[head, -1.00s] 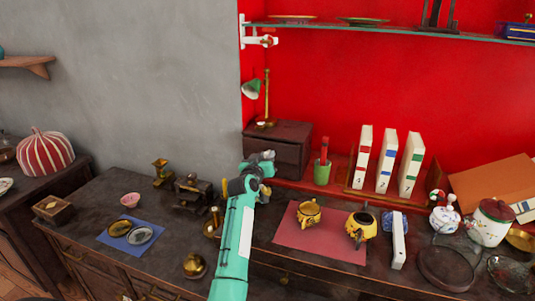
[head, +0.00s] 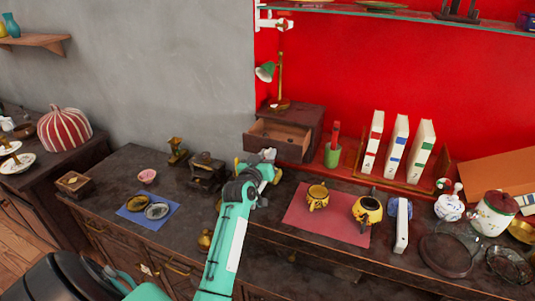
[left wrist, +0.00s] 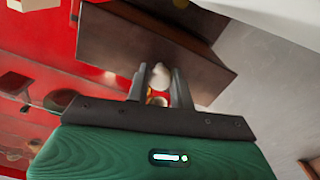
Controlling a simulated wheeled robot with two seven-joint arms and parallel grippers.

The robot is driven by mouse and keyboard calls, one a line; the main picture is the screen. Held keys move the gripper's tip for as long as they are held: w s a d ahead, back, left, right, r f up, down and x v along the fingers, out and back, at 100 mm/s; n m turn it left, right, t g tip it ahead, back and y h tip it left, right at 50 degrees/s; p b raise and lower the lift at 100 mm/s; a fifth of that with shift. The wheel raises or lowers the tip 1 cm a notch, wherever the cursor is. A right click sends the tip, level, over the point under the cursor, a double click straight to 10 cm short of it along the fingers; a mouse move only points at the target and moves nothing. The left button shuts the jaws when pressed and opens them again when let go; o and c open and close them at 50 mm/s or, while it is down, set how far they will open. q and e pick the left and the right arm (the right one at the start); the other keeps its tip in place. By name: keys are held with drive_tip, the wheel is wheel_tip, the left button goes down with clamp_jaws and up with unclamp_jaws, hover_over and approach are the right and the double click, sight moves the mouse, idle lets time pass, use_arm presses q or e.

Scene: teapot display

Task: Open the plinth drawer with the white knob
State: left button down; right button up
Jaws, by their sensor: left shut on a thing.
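The dark wooden plinth (head: 312,116) stands against the red wall, with a green-shaded lamp on top. Its drawer (head: 285,147) sticks out toward me, and its inside shows from above. My left gripper (head: 266,163) is in front of the drawer face. In the left wrist view, the gripper (left wrist: 161,80) is shut on the white knob (left wrist: 161,74), which sits between its two fingers against the brown drawer front (left wrist: 150,42). The knob is mostly hidden by the gripper in the head view. My right gripper is not in view.
A green cup (head: 332,156) with a red item stands right of the plinth. A dark red mat (head: 335,232) with two yellow pots lies in front. A dark box-like object (head: 206,172) stands left of my gripper. The glass shelf (head: 420,17) is above.

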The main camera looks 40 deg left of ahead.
use_arm(q)
drive_tip(key=c, duration=1.2)
unclamp_jaws()
drive_tip(key=b+v, duration=0.2)
drive_tip(key=v, duration=1.1)
drive_tip(key=shift+s, duration=0.4)
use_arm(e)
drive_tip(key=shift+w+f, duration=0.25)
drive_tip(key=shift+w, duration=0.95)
use_arm(q)
drive_tip(key=shift+f, duration=0.1)
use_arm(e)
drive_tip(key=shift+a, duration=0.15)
